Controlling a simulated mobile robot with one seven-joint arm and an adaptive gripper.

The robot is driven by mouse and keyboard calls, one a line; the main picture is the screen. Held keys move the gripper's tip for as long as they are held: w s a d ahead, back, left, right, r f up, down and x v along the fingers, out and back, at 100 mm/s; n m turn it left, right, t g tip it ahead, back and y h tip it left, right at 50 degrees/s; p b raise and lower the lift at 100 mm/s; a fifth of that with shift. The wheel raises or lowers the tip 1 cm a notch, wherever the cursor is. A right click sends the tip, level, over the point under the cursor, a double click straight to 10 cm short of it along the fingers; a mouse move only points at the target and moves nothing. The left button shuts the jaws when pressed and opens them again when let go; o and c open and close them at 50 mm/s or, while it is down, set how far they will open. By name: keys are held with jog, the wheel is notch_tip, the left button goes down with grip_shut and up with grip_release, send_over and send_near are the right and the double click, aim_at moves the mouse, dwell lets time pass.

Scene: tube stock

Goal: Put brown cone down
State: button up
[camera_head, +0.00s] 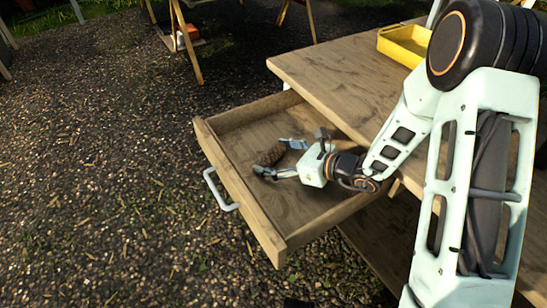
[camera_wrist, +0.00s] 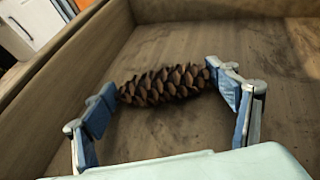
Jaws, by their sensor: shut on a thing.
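The brown cone (camera_head: 270,154) is a scaly pine cone. My gripper (camera_head: 277,158) is shut on it inside the open wooden drawer (camera_head: 233,185). In the wrist view the cone (camera_wrist: 165,85) lies lengthwise between the two blue finger pads of my gripper (camera_wrist: 162,88), one pad at each end. The drawer floor (camera_wrist: 170,140) shows beneath and around the cone. I cannot tell whether the cone touches the floor or is held just above it.
The drawer's walls stand around my gripper, with a white handle (camera_head: 219,190) on its front. The wooden tabletop (camera_head: 335,85) overhangs the back of the drawer. A yellow tray (camera_head: 402,46) sits on the tabletop. The rest of the drawer floor looks empty.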

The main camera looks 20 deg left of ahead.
jog(key=shift+f, duration=0.2)
jog(key=o, duration=1.1)
jog(key=shift+r, duration=0.15)
jog(key=shift+r, duration=0.25)
jog(key=p+v, duration=0.1)
jog(key=v, duration=0.6)
jog(key=shift+s+d+p, duration=0.1)
jog(key=shift+d+p, duration=0.15)
jog(key=shift+p, duration=0.05)
